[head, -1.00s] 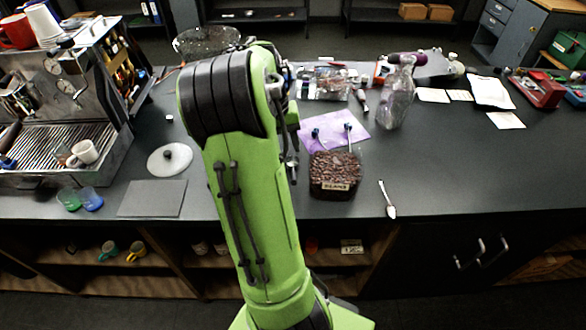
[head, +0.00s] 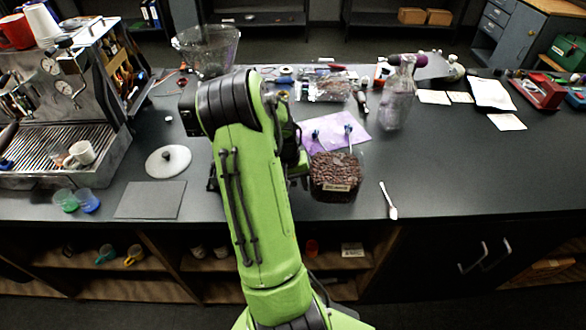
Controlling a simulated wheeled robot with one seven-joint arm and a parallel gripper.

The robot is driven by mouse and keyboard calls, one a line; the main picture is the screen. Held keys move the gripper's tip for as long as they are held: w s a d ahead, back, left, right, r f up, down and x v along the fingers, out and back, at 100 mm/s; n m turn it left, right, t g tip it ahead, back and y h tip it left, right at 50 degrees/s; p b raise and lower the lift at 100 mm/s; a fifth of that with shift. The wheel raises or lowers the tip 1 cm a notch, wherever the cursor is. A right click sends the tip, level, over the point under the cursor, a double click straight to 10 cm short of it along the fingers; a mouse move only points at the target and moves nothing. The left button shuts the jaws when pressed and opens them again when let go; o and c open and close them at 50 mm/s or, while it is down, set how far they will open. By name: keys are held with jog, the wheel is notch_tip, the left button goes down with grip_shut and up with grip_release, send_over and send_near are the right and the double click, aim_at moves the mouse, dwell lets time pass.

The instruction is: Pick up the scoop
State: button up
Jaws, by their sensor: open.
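The scoop (head: 388,200) looks like a small pale spoon with a thin handle. It lies on the dark counter near the front edge, right of the container of beans, with its bowl end toward me. My gripper (head: 299,172) shows only in part, at the right edge of my green forearm. It is open and well to the left of the scoop, with the bean container between them. Its fingertips are hidden behind my arm. Nothing touches the scoop.
The bean container (head: 336,178) stands beside my arm, with a purple sheet (head: 345,127) behind it. A clear bottle-like vessel (head: 397,98) stands farther back. An espresso machine (head: 65,95) fills the left. The counter right of the scoop is clear.

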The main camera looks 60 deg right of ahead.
jog(key=shift+r, duration=0.1)
grip_shut()
notch_tip(320, 180, up, 10)
jog(key=shift+p, duration=0.5)
